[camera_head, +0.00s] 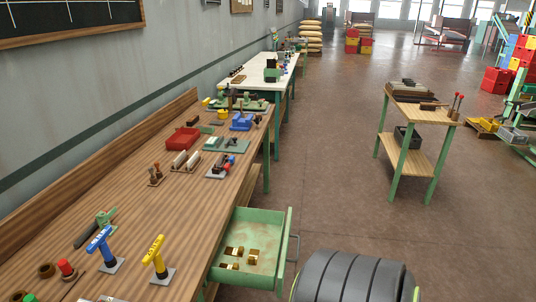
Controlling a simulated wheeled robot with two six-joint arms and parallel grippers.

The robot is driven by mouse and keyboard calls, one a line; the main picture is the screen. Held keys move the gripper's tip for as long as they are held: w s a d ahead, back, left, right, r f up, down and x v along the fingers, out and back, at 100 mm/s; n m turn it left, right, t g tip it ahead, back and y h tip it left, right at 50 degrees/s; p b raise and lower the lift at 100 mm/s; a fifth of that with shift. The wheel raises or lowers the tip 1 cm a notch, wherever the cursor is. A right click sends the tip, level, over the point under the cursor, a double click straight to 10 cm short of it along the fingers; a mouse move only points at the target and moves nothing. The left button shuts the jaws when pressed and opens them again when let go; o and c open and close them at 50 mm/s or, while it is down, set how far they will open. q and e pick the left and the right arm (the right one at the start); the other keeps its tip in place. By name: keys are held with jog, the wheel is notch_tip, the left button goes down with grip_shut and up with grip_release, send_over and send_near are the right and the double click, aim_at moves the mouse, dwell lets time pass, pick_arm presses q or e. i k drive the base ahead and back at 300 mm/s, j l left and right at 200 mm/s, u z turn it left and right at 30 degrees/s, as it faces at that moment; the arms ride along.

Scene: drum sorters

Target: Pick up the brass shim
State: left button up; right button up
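Small brass-coloured pieces lie in an open green drawer (284,232) under the long wooden workbench. One brass piece (232,251) is toward the back left, another (253,257) is to its right, and another (230,266) is nearer the front. They are too small to tell which is the brass shim. Neither of my grippers shows in the head view.
A dark ribbed cylinder (355,280) stands near the drawer. Open floor (335,200) lies to the right.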

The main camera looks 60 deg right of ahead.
aim_at(236, 266)
jog(key=l+z, duration=0.25)
jog(key=z, duration=0.25)
jog(key=i+l+z, duration=0.15)
jog(key=z, duration=0.3)
jog(key=i+l+z, duration=0.1)
jog(key=z, duration=0.4)
jog(key=i+l, duration=0.15)
jog(key=l, duration=0.05)
